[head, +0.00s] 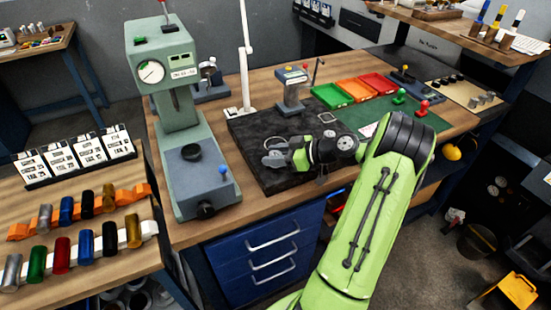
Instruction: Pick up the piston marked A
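My gripper (273,152) is at the end of my green arm, over the dark surface plate (252,125) on the middle bench. It points left and is seen from behind and above, too small to tell whether its fingers are open or shut, or whether they hold anything. I cannot make out a letter A on any part. Small grey metal parts (481,101) stand on a tan board at the bench's right end; I cannot tell whether they are pistons.
A green press-like gauge stand (180,120) stands left of my gripper. A white lamp post (244,70) and a small grey instrument (291,95) stand behind it. Green, orange and red trays (331,96) lie to the right. A blue drawer unit (262,255) is below the bench.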

